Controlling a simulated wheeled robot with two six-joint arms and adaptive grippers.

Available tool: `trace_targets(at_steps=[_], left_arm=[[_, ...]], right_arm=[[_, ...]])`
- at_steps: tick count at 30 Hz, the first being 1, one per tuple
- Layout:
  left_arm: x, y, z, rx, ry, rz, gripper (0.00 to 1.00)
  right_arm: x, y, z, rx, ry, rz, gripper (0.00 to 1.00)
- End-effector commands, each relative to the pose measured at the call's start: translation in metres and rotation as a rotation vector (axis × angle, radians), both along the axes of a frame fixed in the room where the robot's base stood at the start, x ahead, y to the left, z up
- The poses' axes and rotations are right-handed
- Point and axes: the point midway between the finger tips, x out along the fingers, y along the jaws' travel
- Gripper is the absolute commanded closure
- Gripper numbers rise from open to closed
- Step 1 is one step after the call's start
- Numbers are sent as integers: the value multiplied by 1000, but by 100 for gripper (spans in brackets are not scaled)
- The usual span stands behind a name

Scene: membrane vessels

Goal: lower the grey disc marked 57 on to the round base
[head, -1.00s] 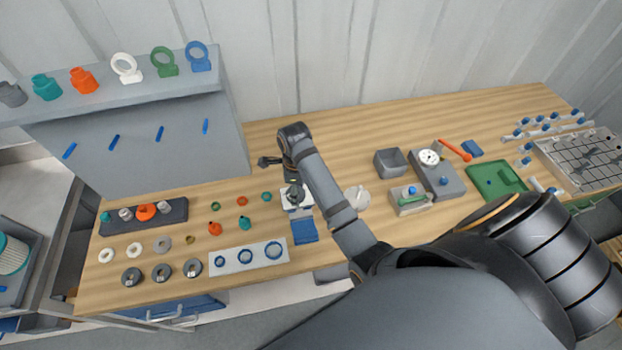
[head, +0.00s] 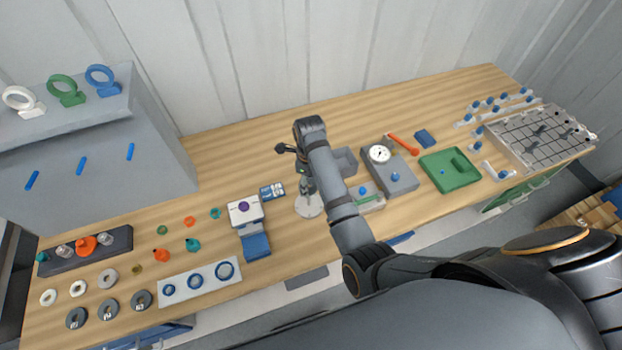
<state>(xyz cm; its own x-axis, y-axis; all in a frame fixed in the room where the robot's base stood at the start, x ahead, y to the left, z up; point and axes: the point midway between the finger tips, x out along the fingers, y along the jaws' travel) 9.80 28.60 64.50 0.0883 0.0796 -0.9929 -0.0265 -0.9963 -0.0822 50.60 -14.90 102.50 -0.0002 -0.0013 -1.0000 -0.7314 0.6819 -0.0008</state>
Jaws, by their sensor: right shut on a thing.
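My right gripper (head: 306,181) points down over the round base (head: 309,210), a pale disc-shaped foot on the table near the middle of the head view. The gripper is shut on a small grey thing, which I take for the grey disc marked 57. It is mostly hidden by the fingers and its mark cannot be read. I cannot tell whether it touches the base or hangs just above it. My left gripper is out of view.
A white device with a purple spot (head: 243,208) stands left of the base. A grey open box (head: 344,161) and a grey block with a dial (head: 390,178) stand close on the right. Several dark marked discs (head: 108,309) lie at the front left.

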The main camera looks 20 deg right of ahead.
Motion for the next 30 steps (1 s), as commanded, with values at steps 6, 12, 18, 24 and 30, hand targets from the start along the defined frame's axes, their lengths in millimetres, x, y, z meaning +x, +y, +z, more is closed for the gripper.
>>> trace_targets(at_steps=[6, 12, 18, 24, 30], left_arm=[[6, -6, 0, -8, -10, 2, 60], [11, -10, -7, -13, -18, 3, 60], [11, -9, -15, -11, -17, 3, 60], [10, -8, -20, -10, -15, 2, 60], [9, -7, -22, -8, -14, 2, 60]], right_arm=[[0, 0, -19, 0, 1, 1, 77], [0, 0, -37, 1, 1, 0, 77], [0, 0, -53, 0, 0, 0, 77], [0, 0, -65, 0, 0, 0, 77], [0, 0, -70, -1, -1, 0, 77]])
